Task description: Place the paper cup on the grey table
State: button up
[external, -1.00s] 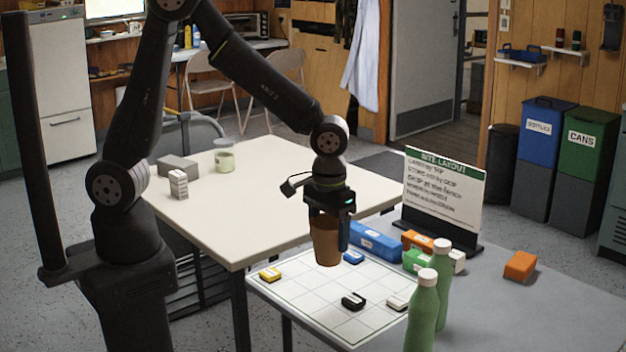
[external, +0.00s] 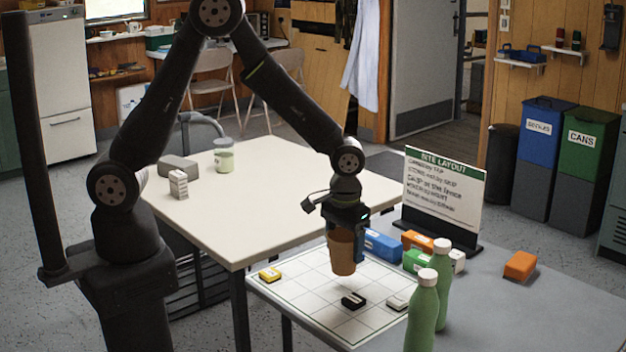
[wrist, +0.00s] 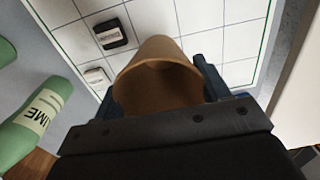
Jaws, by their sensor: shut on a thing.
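The brown paper cup (external: 341,252) is held upright in my gripper (external: 347,238), above the white gridded board in the external view. In the wrist view the cup (wrist: 158,80) sits between the two fingers of my gripper (wrist: 160,88), with its open rim facing the camera. The grey table (external: 482,312) is on the right and bears the gridded board (external: 310,290) along its left side. The cup looks a little above the board, and I cannot tell the exact gap.
Small blocks, black (external: 353,300), white (external: 397,303) and yellow (external: 270,274), lie on the board. Two green bottles (external: 423,318), an orange block (external: 520,265), coloured blocks (external: 382,246) and a sign (external: 443,195) stand on the grey table. A cream table (external: 250,215) adjoins it.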

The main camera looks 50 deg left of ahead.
aim_at(344, 260)
jog(key=shift+f, duration=1.95)
jog(key=shift+f, duration=0.1)
jog(key=o, duration=0.9)
notch_tip(344, 260, up, 11)
jog(key=shift+r, duration=0.15)
jog(key=shift+o, duration=0.8)
jog(key=shift+r, duration=0.5)
